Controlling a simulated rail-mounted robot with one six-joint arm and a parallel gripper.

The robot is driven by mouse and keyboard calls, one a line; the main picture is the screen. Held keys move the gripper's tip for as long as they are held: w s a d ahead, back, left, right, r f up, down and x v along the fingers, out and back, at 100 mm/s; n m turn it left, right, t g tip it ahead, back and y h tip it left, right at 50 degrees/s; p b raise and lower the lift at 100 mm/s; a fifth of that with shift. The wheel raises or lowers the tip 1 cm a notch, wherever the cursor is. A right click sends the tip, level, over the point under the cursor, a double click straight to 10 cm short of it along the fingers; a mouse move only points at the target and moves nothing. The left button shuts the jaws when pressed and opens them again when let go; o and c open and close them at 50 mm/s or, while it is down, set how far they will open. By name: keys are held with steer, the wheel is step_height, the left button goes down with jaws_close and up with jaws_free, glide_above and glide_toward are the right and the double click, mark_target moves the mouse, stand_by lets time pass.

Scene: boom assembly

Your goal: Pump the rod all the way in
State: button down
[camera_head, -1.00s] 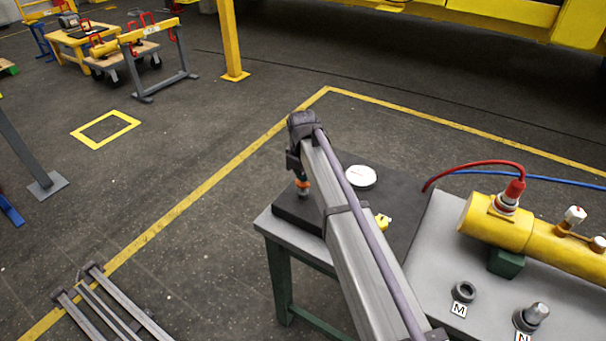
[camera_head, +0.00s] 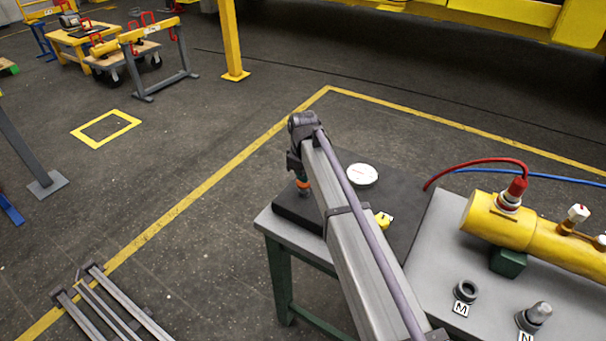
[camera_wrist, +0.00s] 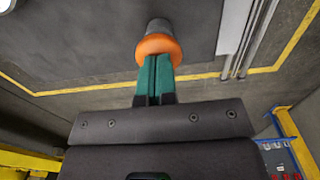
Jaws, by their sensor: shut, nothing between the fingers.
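My gripper (camera_wrist: 157,68) is shut, its teal fingers together with nothing between them. In the wrist view the fingertips meet an orange ring (camera_wrist: 158,47) around a grey stub (camera_wrist: 159,27); whether they press on it cannot be told. In the head view the orange ring (camera_head: 303,184) shows at my arm's far end, above the left edge of a dark plate (camera_head: 290,208). A yellow cylinder (camera_head: 500,226) lies on the grey bench at the right, with a red hose on its near-end fitting. Its right end is cut off, and no rod shows.
A white round disc (camera_head: 362,175) and a small yellow block (camera_head: 384,219) sit on the dark plate. A ring marked M (camera_head: 466,291) and a pin marked N (camera_head: 538,313) stand on the grey bench (camera_head: 430,262).

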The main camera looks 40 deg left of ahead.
step_height(320, 180, up, 13)
steer(key=p, duration=1.1)
steer(key=shift+f, duration=0.15)
steer(key=shift+s, duration=0.1)
step_height(320, 180, down, 12)
steer(key=b, duration=1.1)
